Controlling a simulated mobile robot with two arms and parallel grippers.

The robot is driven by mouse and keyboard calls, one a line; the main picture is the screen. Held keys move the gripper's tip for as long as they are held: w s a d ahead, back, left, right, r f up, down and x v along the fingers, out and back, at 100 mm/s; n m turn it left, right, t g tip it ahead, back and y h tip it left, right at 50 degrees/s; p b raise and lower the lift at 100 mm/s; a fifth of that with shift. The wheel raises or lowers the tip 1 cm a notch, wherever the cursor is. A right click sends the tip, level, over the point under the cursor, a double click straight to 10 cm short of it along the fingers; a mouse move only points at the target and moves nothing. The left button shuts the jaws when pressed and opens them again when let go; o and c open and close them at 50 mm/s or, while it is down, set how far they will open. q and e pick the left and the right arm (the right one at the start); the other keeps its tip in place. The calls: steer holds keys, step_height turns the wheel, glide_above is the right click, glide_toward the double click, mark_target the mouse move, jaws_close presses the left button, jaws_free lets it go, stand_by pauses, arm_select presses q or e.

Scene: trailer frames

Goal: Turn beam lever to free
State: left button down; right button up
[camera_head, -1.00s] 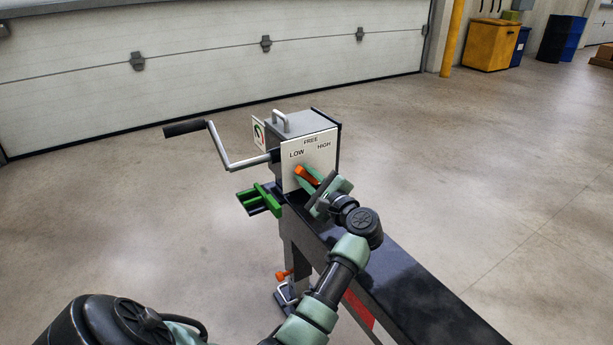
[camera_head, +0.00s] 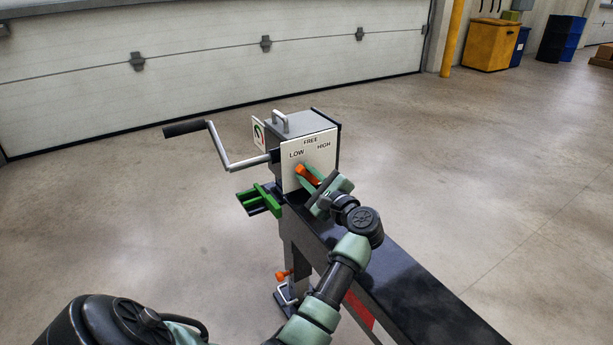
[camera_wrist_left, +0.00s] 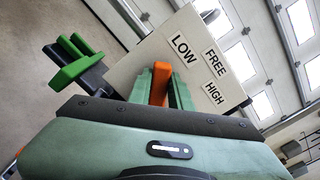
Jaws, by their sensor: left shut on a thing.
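The beam lever (camera_head: 308,174) is orange and sits on the white panel (camera_head: 296,168) marked LOW, FREE and HIGH. FREE is at the top middle, LOW at the left and HIGH at the right. My left gripper (camera_head: 314,178) is shut on the lever, its green fingers on either side of it. In the left wrist view the lever (camera_wrist_left: 160,84) stands between the fingers, below the LOW label. Its exact setting is partly hidden by the gripper. My right gripper is not in view.
A crank with a black handle (camera_head: 184,128) sticks out left of the grey box. A green part (camera_head: 262,200) juts out below it. The dark beam (camera_head: 420,300) runs toward the lower right under my left arm. The floor around is clear.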

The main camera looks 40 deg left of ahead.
mark_target(311, 160)
arm_select(q)
steer(key=shift+w+r+m, duration=0.15)
steer(key=shift+w+m, duration=0.05)
steer(key=shift+m, duration=0.4)
steer(key=shift+w+d+r+m+p, duration=0.2)
steer(key=shift+w+m, duration=0.3)
steer(key=shift+m, duration=0.7)
steer(key=shift+w+d+r+m+p, duration=0.2)
steer(key=shift+w+m, duration=0.25)
steer(key=shift+m, duration=0.75)
steer(key=shift+w+d+r+m+p, duration=0.1)
steer(key=shift+w+m+p, duration=0.3)
steer(key=shift+m, duration=0.8)
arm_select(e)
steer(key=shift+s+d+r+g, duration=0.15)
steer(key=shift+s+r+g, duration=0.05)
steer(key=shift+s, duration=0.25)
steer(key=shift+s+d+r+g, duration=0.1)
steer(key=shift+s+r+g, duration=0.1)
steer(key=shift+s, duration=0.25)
arm_select(q)
steer(key=shift+w, duration=0.15)
steer(key=c, duration=1.3)
jaws_free()
